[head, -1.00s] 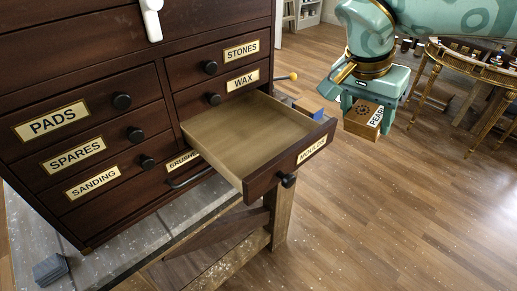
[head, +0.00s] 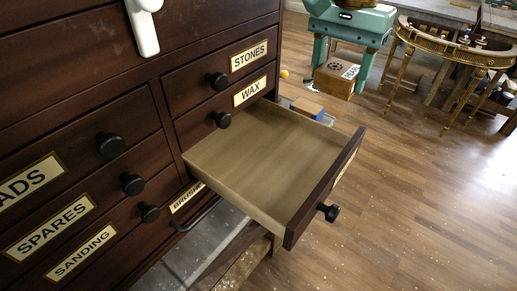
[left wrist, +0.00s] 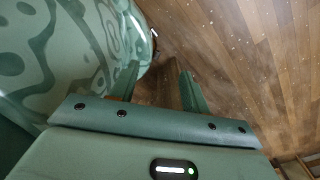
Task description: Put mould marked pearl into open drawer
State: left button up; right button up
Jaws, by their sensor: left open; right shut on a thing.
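The mould marked pearl is a small wooden block (head: 334,82) with a dark pattern and a white label, in the upper right of the head view. My right gripper (head: 342,66) is shut on it from above and holds it in the air, beyond and to the right of the drawer. The open drawer (head: 270,150) sticks out of the dark cabinet below the WAX drawer; its pale inside is empty. Its front label is seen almost edge-on. My left gripper (left wrist: 158,88) is open in the left wrist view, with nothing between its fingers, above wooden floor.
The dark cabinet (head: 75,115) has several shut drawers with round black knobs. A white handle-like thing (head: 143,28) hangs on its upper face. A gilt console (head: 455,48) stands at the upper right. A blue and wooden object (head: 308,107) lies behind the drawer. Floor at right is clear.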

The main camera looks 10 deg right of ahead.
aim_at(270, 174)
jog(key=s+a+f+b, duration=0.1)
jog(key=a+f, duration=0.1)
jog(key=a, duration=0.1)
jog(key=s+a+f+b, duration=0.2)
jog(key=a+f, duration=0.1)
jog(key=a, duration=0.1)
jog(key=s+a+f+b, duration=0.1)
jog(key=a+f, duration=0.1)
jog(key=a, duration=0.2)
jog(key=shift+s+f+b, duration=0.15)
jog(key=shift+f+b, duration=0.15)
jog(key=shift+b, duration=0.05)
jog(key=shift+s+a+f, duration=0.1)
jog(key=shift+s+f, duration=0.05)
jog(key=f, duration=0.1)
jog(key=a+f+b, duration=0.1)
jog(key=f, duration=0.1)
jog(key=f+b, duration=0.1)
jog(key=f, duration=0.1)
jog(key=shift+s+a, duration=0.35)
jog(key=shift+f, duration=0.1)
pick_arm(q)
notch_tip(270, 174, down, 6)
jog(key=s, duration=0.2)
jog(key=shift+s+d+f+g, duration=0.2)
jog(key=shift+s+g, duration=0.1)
pick_arm(e)
jog(key=o, duration=1)
